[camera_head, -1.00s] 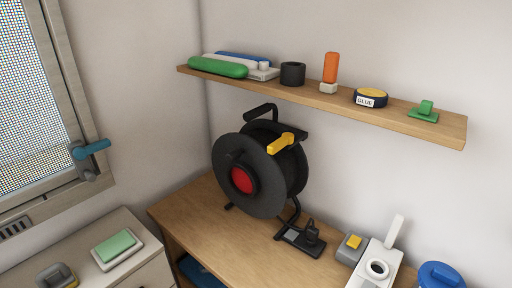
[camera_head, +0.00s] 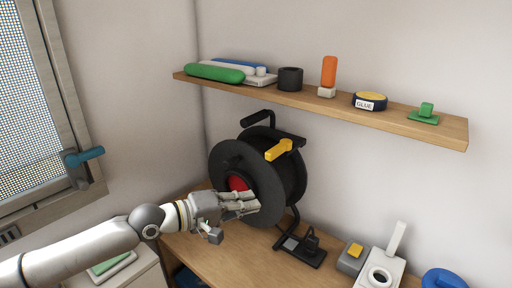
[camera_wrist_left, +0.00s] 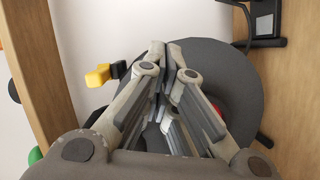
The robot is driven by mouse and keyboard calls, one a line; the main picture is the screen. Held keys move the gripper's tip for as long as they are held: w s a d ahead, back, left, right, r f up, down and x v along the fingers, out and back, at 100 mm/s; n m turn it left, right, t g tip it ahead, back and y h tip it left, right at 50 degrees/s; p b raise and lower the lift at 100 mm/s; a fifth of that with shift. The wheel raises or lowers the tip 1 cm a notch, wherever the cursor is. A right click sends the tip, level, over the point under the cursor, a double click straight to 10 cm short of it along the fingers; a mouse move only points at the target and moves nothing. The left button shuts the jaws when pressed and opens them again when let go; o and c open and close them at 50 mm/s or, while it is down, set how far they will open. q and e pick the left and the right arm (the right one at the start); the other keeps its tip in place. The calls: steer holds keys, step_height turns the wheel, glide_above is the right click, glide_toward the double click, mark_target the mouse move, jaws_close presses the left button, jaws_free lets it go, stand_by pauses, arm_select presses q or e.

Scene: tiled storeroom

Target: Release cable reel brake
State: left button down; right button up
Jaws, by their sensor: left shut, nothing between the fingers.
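A black cable reel (camera_head: 231,160) with a red hub (camera_head: 238,184) stands on the wooden bench. A yellow brake lever (camera_head: 279,150) sits at the top right of its frame. The reel disc (camera_wrist_left: 240,75) and the yellow lever (camera_wrist_left: 98,76) also show in the left wrist view. My left gripper (camera_head: 256,202) is shut and empty in front of the lower part of the disc, below the lever and apart from it. It covers part of the red hub. I cannot tell whether it touches the disc. My right gripper is not in view.
A wooden shelf (camera_head: 330,108) above the reel holds several items, including a glue tin (camera_head: 369,101). A black plug block (camera_head: 304,249) and a white device (camera_head: 384,272) stand on the bench (camera_head: 238,248) at right. A window with a blue handle (camera_head: 84,157) is at left.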

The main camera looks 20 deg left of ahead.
mark_target(252, 147)
arm_select(q)
steer(key=w+a+r+n+t, duration=0.3)
steer(key=a+r+n, duration=0.1)
steer(key=a+r, duration=0.4)
steer(key=shift+y, duration=0.3)
steer(key=p+x, duration=0.1)
steer(key=x, duration=0.2)
steer(key=p+x, duration=0.2)
steer(key=x, duration=0.1)
steer(key=r+p+x, duration=0.1)
steer(key=x, duration=0.2)
steer(key=shift+s+d+r+p, duration=0.1)
steer(key=shift+d+r+p, duration=0.05)
steer(key=shift+d+p, duration=0.2)
steer(key=shift+w+d, duration=0.45)
steer(key=shift+w, duration=0.15)
